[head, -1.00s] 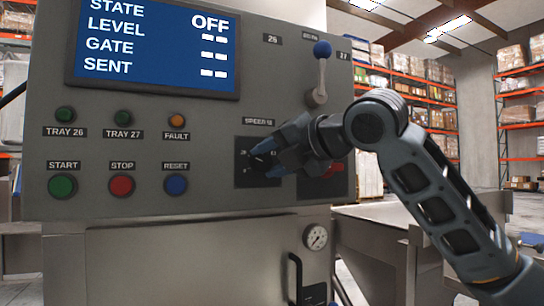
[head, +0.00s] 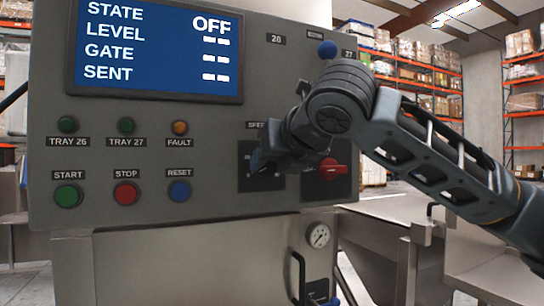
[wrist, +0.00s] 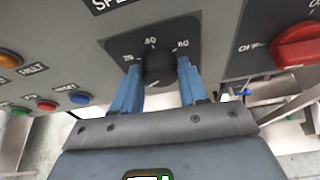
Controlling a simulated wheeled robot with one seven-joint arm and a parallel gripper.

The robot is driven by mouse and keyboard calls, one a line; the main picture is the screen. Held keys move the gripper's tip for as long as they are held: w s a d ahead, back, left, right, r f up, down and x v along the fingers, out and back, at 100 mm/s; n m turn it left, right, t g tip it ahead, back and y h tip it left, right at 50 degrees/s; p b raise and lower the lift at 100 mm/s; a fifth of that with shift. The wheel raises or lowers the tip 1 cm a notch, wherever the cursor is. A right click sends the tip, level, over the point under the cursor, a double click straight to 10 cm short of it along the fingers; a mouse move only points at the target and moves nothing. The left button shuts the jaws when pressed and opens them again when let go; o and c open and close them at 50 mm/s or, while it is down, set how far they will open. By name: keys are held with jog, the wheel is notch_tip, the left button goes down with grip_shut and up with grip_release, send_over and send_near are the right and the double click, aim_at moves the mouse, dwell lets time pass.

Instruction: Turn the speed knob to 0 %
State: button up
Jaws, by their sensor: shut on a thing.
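The speed knob (wrist: 159,66) is a round black knob on a dark dial plate (wrist: 170,38) marked 20, 40 and 60 in the wrist view. My gripper (wrist: 158,84) has its two blue fingers on either side of the knob, shut on it. In the head view my gripper (head: 262,160) is at the speed dial plate (head: 246,180), and its fingers and wrist hide the knob. Where the knob points, I cannot tell. The blue screen (head: 155,50) reads STATE OFF, with dashes for level, gate and sent.
A red rotary switch (head: 332,169) sits just right of the dial, beside my wrist. Start (head: 67,195), stop (head: 126,194) and reset (head: 179,191) buttons are at left.

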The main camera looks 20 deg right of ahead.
jog(key=shift+a+f+n, duration=0.1)
jog(key=shift+n, duration=0.4)
jog(key=o, duration=1)
jog(key=shift+o, duration=0.2)
jog(key=shift+s, duration=0.1)
jog(key=v, duration=0.7)
jog(key=shift+s+r, duration=0.25)
jog(key=shift+a, duration=0.15)
